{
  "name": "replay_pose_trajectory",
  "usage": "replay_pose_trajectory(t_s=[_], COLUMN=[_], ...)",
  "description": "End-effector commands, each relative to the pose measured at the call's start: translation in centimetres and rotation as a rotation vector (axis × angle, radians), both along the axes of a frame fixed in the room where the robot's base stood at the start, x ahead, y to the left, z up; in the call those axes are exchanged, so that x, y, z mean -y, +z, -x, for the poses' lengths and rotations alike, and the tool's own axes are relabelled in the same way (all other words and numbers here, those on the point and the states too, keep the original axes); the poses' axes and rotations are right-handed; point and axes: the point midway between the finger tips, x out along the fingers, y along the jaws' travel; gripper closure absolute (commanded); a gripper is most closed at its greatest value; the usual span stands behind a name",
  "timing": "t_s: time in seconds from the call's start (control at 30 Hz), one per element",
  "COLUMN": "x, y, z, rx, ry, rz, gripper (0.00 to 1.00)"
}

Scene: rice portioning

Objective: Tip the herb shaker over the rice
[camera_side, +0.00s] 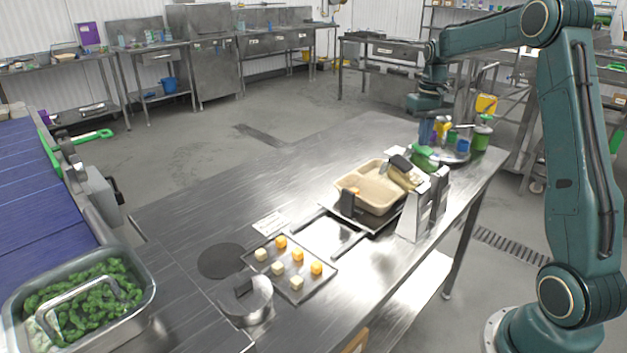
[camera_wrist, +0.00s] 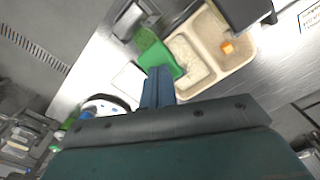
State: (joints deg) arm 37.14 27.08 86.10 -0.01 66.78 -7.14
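The tan tray (camera_side: 352,184) with pale rice lies on the steel table, and its divided compartments also show in the wrist view (camera_wrist: 249,59). My gripper (camera_side: 427,142) points down behind the tray's right end. In the wrist view my narrow blue fingers (camera_wrist: 158,72) lie close together, their tips over a bright green item (camera_wrist: 165,57). This green item (camera_side: 424,160) also shows below my fingers in the side view. I cannot tell whether it is the herb shaker, or whether my fingers hold it or are only above it.
A round tray with several bottles and a green container (camera_side: 481,138) stands at the back right. A grey metal stand (camera_side: 413,217) is right of the rice tray. A tray of several cubes (camera_side: 297,284) and a lidded steel pot (camera_side: 250,306) are in front.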

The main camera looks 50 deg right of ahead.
Motion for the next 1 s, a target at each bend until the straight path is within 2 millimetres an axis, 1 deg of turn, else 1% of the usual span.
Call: replay_pose_trajectory(t_s=[0.37, 1.0], x=[0.0, 0.0], y=[-0.5, -2.0], z=[0.0, -0.6], rx=[-0.002, -0.003], ry=[0.000, -0.001], rz=[-0.001, -0.002], gripper=[1.00, 1.00])
